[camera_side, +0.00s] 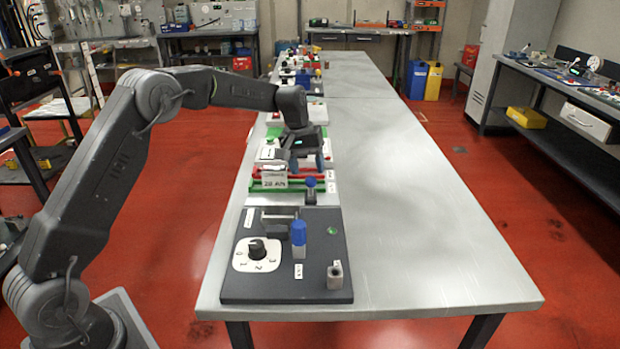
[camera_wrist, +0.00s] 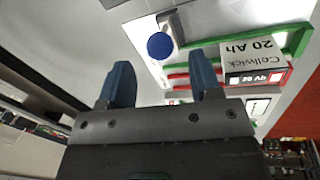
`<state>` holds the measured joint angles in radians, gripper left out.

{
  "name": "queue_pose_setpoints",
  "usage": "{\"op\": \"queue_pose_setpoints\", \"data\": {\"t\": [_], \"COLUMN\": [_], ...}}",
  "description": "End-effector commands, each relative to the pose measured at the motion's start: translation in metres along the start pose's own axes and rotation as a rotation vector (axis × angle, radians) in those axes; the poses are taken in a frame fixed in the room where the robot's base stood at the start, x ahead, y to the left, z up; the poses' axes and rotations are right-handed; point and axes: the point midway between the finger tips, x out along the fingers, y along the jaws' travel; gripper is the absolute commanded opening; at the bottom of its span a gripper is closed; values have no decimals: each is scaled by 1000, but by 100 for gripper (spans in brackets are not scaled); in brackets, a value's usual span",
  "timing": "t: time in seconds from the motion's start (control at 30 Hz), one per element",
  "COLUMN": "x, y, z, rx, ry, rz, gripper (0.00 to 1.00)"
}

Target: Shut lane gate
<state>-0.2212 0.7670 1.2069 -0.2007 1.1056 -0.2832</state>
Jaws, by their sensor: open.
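My gripper (camera_side: 307,164) is open, pointing down over the lane area in the side view. Its two blue fingers (camera_wrist: 163,80) show in the wrist view with nothing between them. A blue round knob (camera_wrist: 160,46) lies just beyond the fingertips, apart from them; it is also in the side view (camera_side: 311,183), on a small grey post. It may be the lane gate's handle; I cannot tell whether the gate is open or shut. A battery block labelled 20 Ah (camera_side: 274,178) sits in the green and red rails, with its label also in the wrist view (camera_wrist: 252,52).
A dark panel (camera_side: 230,283) with a dial (camera_side: 257,254) and a blue-capped post (camera_side: 299,236) stands at the near end of the table. Several other stations line the table's left side behind my gripper. The right side of the table (camera_side: 400,200) is clear.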

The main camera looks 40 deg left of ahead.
Motion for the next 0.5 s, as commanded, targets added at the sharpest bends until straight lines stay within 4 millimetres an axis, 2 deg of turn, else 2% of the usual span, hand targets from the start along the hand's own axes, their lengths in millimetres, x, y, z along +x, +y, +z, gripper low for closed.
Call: {"op": "queue_pose_setpoints", "data": {"t": [0.1,0.2,0.5], "x": [20,30,39], "y": [0,0,0], "z": [1,0,0], "rx": [1,1,0], "ry": [-3,-1,1], "rz": [-1,0,1], "gripper": [58,58,58]}}
